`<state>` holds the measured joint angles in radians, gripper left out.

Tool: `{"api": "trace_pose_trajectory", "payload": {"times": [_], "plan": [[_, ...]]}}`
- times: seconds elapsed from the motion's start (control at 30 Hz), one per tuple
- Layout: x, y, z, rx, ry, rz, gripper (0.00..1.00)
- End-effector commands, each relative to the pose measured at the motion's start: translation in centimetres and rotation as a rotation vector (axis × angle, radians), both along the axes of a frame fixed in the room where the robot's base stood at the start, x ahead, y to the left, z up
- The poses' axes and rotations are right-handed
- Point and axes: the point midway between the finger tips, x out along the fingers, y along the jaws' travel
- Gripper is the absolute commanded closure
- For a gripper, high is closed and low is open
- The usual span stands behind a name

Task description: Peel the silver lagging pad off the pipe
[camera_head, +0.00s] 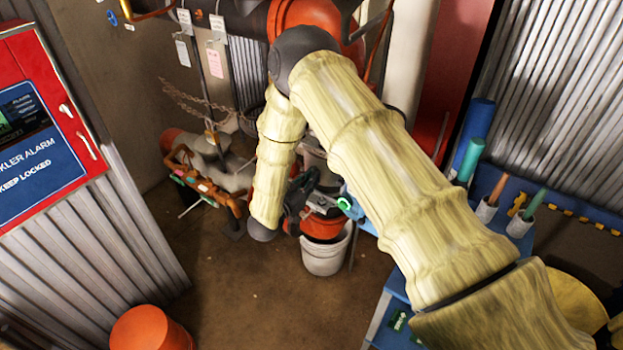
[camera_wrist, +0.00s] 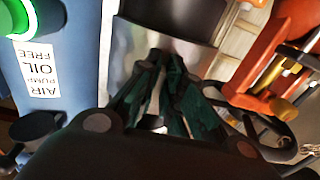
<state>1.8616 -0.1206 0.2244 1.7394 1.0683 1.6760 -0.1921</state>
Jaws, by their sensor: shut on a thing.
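In the wrist view, the silver lagging pad (camera_wrist: 130,58) is a shiny, curved surface straight ahead of my gripper (camera_wrist: 165,62), below a dark grey band. The dark green fingers are close together, with a pale strip showing between them. They appear shut on the pad, but its gripped edge is mostly hidden by the fingers. In the head view, my gripper (camera_head: 298,195) is a small dark shape beside the pipework, above a grey bucket. My arm covers part of this area, and I cannot make out the pad clearly there.
A blue unit labelled "AIR PUMP OIL FREE" (camera_wrist: 45,60) stands close on the left in the wrist view, with orange metalwork (camera_wrist: 265,60) on the right. In the head view are a grey bucket (camera_head: 326,254), a red alarm cabinet (camera_head: 45,120) and clear floor at centre left.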

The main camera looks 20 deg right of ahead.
Motion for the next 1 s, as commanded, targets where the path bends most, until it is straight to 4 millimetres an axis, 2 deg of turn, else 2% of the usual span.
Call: {"api": "trace_pose_trajectory", "payload": {"times": [0.53, 1.0], "plan": [[-1.0, 1.2, -0.2, 0.002, 0.005, 0.002, 1.00], [-2.7, 3.4, -0.2, 0.001, 0.006, 0.002, 1.00]]}}
